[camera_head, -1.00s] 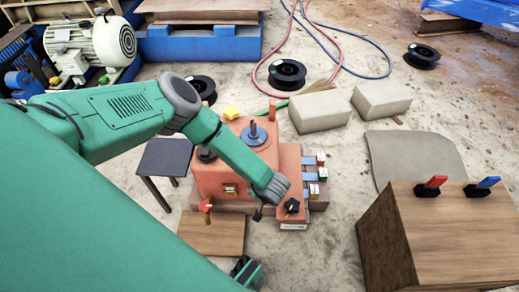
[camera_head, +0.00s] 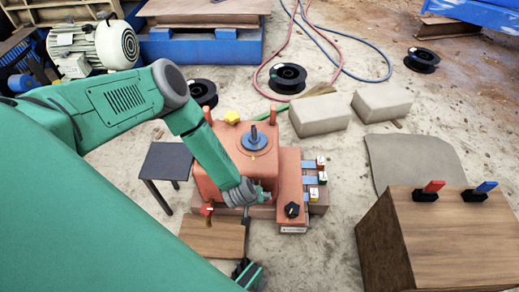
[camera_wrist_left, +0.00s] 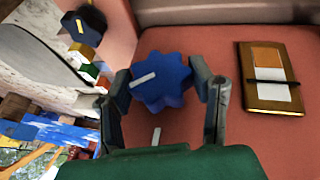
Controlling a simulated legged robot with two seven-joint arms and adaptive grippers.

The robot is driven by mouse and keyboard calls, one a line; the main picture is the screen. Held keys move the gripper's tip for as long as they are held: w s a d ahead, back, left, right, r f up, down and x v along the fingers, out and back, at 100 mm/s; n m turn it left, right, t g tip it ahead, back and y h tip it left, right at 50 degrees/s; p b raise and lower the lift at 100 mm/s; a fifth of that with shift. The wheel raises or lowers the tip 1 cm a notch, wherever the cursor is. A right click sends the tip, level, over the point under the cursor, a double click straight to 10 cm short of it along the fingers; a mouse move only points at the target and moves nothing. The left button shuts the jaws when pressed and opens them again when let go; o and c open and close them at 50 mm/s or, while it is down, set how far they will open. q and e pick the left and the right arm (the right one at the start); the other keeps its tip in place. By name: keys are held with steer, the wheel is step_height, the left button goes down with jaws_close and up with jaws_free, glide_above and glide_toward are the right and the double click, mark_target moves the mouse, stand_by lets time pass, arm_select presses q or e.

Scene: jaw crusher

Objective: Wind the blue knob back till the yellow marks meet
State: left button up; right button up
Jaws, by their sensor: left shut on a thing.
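The blue lobed knob (camera_wrist_left: 172,88) is in the left wrist view, on a reddish housing face. A pale, yellowish-white mark (camera_wrist_left: 144,79) on it lies nearly sideways, left of its middle. A second pale mark (camera_wrist_left: 155,137) is on the housing below the knob; the two marks are apart and at different angles. My left gripper (camera_wrist_left: 163,78) has one finger on each side of the knob and is shut on it. In the head view my left gripper (camera_head: 256,195) is at the front of the red machine (camera_head: 222,162) and hides the knob.
A black knob (camera_head: 292,210) and several coloured switches (camera_head: 320,177) sit right of the gripper. A wooden box (camera_head: 440,235) stands right.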

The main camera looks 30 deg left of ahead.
arm_select(q)
steer(key=shift+s+a+f+n+t+h+b, duration=0.1)
steer(key=shift+a+f+n+t+h+b, duration=0.1)
steer(key=shift+t+h+b, duration=0.25)
steer(key=shift+s+a+f+n+t+h+b, duration=0.1)
steer(key=shift+n+t+h+b, duration=0.2)
steer(key=shift+h, duration=0.35)
steer(key=shift+t+h, duration=0.45)
steer(key=shift+h, duration=0.15)
steer(key=n+t+h, duration=0.1)
steer(key=t+h, duration=0.2)
steer(key=shift+a+n+t+h, duration=0.1)
steer(key=shift+n+t+h, duration=0.2)
steer(key=shift+t+h, duration=0.35)
steer(key=shift+a+h, duration=0.1)
steer(key=shift+h, duration=0.15)
steer(key=o, duration=1.2)
steer(key=shift+c, duration=0.2)
